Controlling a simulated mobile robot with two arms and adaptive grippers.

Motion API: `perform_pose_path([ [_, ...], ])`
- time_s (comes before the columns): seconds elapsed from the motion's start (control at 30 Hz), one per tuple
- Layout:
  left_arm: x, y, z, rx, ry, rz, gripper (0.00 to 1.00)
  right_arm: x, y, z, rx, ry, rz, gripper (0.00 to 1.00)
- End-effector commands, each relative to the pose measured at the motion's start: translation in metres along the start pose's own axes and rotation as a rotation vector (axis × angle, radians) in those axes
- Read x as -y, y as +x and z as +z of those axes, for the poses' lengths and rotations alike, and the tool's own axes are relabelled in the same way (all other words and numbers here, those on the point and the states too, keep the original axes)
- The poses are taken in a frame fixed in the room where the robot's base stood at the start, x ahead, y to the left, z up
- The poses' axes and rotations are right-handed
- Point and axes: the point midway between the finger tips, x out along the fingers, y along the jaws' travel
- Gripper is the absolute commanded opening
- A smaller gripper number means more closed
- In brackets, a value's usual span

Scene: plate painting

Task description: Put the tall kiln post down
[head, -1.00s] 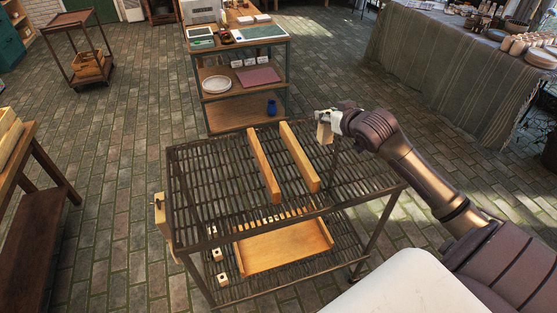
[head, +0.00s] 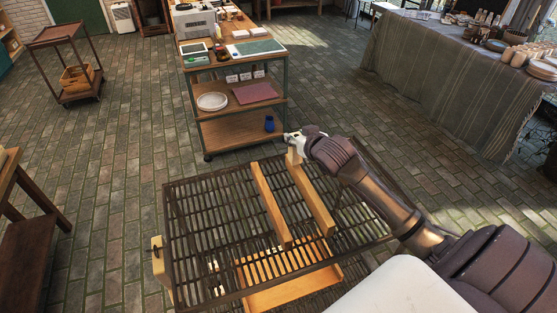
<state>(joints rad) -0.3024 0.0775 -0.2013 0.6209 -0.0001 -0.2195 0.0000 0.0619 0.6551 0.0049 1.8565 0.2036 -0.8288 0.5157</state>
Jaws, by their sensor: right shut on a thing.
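My right gripper (head: 294,139) is shut on the tall kiln post (head: 293,157), a pale block held upright below the fingers. The post is at the far end of the right wooden rail (head: 315,200) on the dark slatted rack (head: 200,230). I cannot tell whether it touches the rail or the rack. A left wooden rail (head: 270,205) lies roughly parallel to it. My left gripper is not in view.
A wooden tray (head: 290,290) sits on the rack's lower level. A pale wooden piece (head: 157,255) is at the rack's left side. A shelf cart (head: 235,125) stands behind. The rack's left slats are clear.

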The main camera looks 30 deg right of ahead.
Motion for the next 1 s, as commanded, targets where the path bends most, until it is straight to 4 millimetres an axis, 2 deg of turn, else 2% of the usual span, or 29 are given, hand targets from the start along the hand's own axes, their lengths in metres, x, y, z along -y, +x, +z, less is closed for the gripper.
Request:
perform_pose_path([
  [0.03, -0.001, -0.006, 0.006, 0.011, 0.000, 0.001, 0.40, 0.013, 0.005, 0.001, -0.001, 0.004, -0.004, 0.00],
  [0.13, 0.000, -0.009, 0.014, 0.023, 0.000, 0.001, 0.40, 0.033, 0.016, 0.010, -0.001, 0.004, -0.003, 0.00],
  [0.3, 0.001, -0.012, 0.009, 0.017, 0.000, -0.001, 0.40, 0.051, 0.027, 0.020, -0.002, 0.001, 0.000, 0.00],
  [0.43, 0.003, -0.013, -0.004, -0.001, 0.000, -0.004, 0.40, 0.054, 0.031, 0.028, 0.001, -0.001, 0.001, 0.00],
  [0.57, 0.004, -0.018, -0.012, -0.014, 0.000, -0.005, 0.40, 0.054, 0.039, 0.046, 0.003, -0.001, 0.001, 0.00],
  [0.7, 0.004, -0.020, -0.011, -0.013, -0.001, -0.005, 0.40, 0.053, 0.045, 0.058, -0.001, -0.002, 0.000, 0.00],
  [1.0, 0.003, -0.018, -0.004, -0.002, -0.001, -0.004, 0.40, 0.053, 0.046, 0.060, -0.001, -0.001, -0.001, 0.00],
])
